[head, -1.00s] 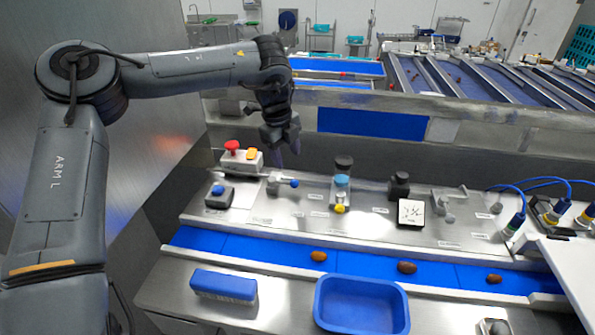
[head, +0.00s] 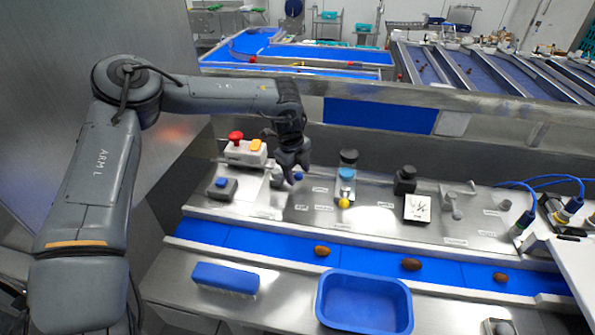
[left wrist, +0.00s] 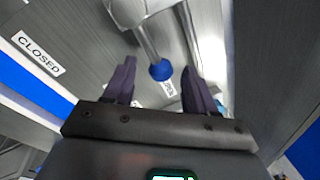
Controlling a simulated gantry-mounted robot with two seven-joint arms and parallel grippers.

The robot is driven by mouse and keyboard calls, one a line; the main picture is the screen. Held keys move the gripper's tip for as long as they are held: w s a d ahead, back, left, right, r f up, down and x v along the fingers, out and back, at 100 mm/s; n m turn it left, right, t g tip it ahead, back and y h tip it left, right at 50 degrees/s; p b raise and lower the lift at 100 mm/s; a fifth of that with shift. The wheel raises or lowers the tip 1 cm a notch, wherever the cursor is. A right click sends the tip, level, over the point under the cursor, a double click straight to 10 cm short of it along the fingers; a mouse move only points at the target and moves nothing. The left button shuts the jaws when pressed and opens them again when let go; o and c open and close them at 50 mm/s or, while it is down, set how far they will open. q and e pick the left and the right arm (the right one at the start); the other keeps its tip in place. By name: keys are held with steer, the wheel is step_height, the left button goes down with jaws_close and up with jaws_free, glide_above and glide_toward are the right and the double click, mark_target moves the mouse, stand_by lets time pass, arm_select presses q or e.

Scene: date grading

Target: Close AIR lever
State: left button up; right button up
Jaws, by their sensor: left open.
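The AIR lever is a metal handle with a blue knob (head: 299,177). In the head view its knob shows beside my left gripper (head: 291,175), which hides most of the handle. In the left wrist view the metal rod (left wrist: 146,38) runs down to the blue knob (left wrist: 161,70). The knob appears between the two dark fingers of my left gripper, with gaps on both sides. That gripper is open and holds nothing. A CLOSED label (left wrist: 38,53) lies on the panel to the left in the wrist view. My right gripper is not in view.
A white box with a red button (head: 236,137) and a blue-button box (head: 222,188) stand left of the lever. A blue-capped fitting (head: 346,175) and black knob (head: 405,178) stand to the right. A blue belt (head: 265,243) with brown dates runs in front.

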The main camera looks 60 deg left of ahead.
arm_select(q)
steer(key=shift+f, duration=0.3)
steer(key=shift+c, duration=0.3)
jaws_close()
